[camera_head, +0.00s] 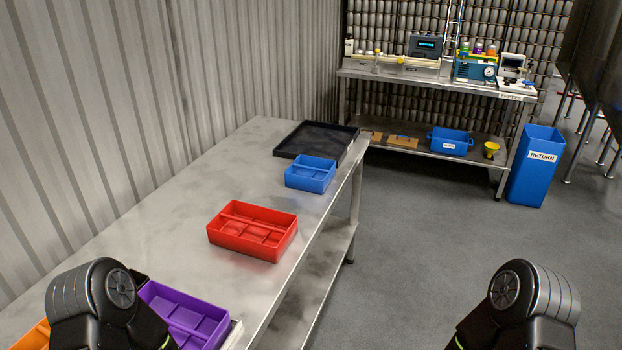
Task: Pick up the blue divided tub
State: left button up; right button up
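The blue divided tub (311,174) stands upright on the metal table, near its right edge and toward the far end, in front of a black tray. Its inside is split by dividers and looks empty. My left arm shows at the bottom left and my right arm at the bottom right, both far from the blue tub. Neither gripper's fingers are in view.
A red divided tub (252,230) sits nearer on the metal table (170,232). A purple tub (186,316) and an orange tub (36,337) are at the near end. The black tray (318,140) lies behind. A blue RETURN bin (535,178) stands on open floor.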

aim_at(306, 173)
jog(key=i+l+z, duration=0.6)
jog(key=i, duration=0.4)
